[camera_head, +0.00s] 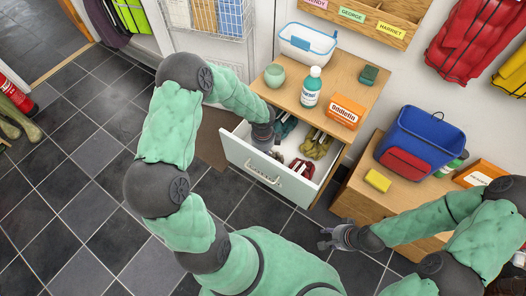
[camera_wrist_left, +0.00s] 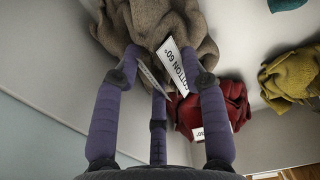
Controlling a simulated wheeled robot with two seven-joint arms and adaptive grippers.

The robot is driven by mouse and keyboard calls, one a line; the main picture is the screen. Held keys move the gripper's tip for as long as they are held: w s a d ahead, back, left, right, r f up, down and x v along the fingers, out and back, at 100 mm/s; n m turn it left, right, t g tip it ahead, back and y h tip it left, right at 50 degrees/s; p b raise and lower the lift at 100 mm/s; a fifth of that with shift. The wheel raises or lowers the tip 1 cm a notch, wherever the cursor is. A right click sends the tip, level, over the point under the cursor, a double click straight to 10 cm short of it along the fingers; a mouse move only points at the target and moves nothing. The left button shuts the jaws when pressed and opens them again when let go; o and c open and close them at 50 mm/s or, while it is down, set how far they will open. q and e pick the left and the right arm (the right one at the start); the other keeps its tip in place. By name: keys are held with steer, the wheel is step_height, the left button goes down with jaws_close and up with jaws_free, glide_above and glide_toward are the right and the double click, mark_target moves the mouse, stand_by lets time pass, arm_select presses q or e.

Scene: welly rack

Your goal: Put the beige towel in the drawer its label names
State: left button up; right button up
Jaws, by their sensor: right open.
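The beige towel (camera_wrist_left: 160,24) is bunched at the fingertips of my left gripper (camera_wrist_left: 165,72) in the left wrist view, with a white label (camera_wrist_left: 178,65) reading "COTTON 60°". Whether the fingers grip it cannot be told. In the head view my left gripper (camera_head: 264,138) reaches into the open white drawer (camera_head: 245,163), and I cannot make out the beige towel there. A red towel (camera_head: 302,168), a mustard towel (camera_head: 317,145) and a teal towel (camera_head: 286,126) lie in this drawer. My right gripper (camera_head: 327,238) is open and empty over the floor.
The wooden top above the drawer holds a white basket (camera_head: 306,45), a green cup (camera_head: 274,75), a bottle (camera_head: 312,87) and an orange box (camera_head: 346,110). A lower wooden unit holds a blue bin (camera_head: 425,130) and a yellow sponge (camera_head: 378,180). The tiled floor at left is mostly clear.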

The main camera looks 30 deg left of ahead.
arm_select(q)
step_height(320, 180, up, 12)
steer(key=p, duration=0.6)
steer(key=shift+r, duration=0.2)
